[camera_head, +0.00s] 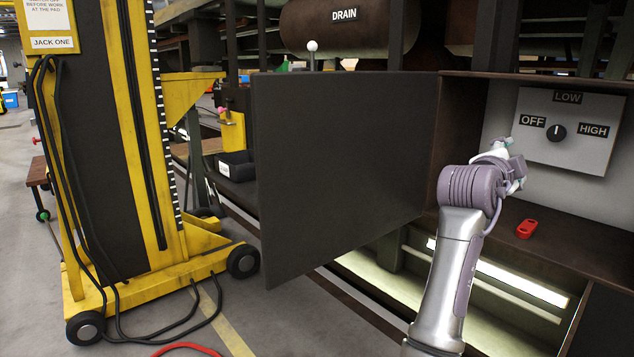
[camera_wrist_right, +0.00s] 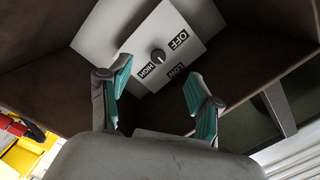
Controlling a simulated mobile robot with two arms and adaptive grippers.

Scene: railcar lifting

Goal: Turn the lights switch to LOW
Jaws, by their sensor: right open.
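The lights switch is a black round knob (camera_head: 557,132) on a light grey panel (camera_head: 570,155) inside an open cabinet at the right. OFF is left of the knob, LOW above it and HIGH right of it. My right gripper (camera_head: 515,165) is in front of the cabinet, below and left of the knob. In the wrist view its teal-padded fingers (camera_wrist_right: 158,70) are apart, with nothing between them. My left gripper is not in view.
The dark cabinet door (camera_head: 345,170) stands open left of my right arm. A red tag-like object (camera_head: 527,228) lies on the cabinet floor. A yellow jack (camera_head: 120,150) with hanging black cables stands at the left. The DRAIN tank (camera_head: 345,40) is above.

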